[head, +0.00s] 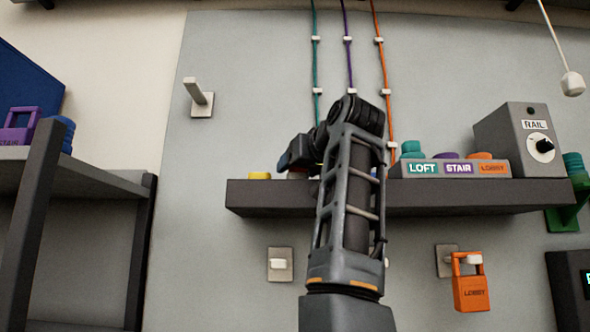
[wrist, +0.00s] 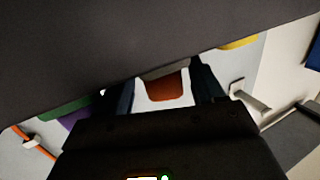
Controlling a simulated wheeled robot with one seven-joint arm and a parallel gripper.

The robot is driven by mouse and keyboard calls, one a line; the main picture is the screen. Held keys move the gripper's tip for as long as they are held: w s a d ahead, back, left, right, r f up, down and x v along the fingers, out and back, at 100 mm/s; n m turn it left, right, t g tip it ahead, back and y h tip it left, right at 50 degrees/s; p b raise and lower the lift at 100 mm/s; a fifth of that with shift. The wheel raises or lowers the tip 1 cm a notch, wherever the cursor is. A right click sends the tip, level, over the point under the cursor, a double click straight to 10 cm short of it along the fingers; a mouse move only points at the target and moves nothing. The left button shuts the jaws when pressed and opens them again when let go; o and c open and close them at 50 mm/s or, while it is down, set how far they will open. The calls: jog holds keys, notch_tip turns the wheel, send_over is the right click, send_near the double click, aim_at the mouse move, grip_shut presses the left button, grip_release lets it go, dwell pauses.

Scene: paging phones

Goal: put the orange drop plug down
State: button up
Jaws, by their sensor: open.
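An orange-brown block (wrist: 167,88), which looks like the orange drop plug, shows between the two dark fingers of my gripper (wrist: 165,92) in the wrist view. The fingers are apart, with pale gaps beside the block; whether it rests on anything is hidden. In the head view my wrist is bent over the left part of the dark wall shelf (head: 450,197), and the fingertips and plug cannot be made out. An orange cable (head: 383,70) runs down the wall through clips to the right of my arm.
A yellow round piece (head: 259,176) sits on the shelf's left end. A labelled block (head: 455,169) and a grey RAIL box (head: 510,140) stand on its right. An orange LOBBY padlock (head: 471,290) hangs below. A wall peg (head: 200,98) sticks out at upper left.

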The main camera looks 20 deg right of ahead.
jog(key=s+r+b, duration=0.1)
jog(key=s, duration=0.8)
jog(key=shift+s+d+b, duration=0.25)
jog(key=shift+s+b, duration=0.05)
jog(key=shift+s, duration=0.05)
jog(key=shift+r, duration=0.15)
jog(key=shift+c, duration=0.4)
dwell(2.0)
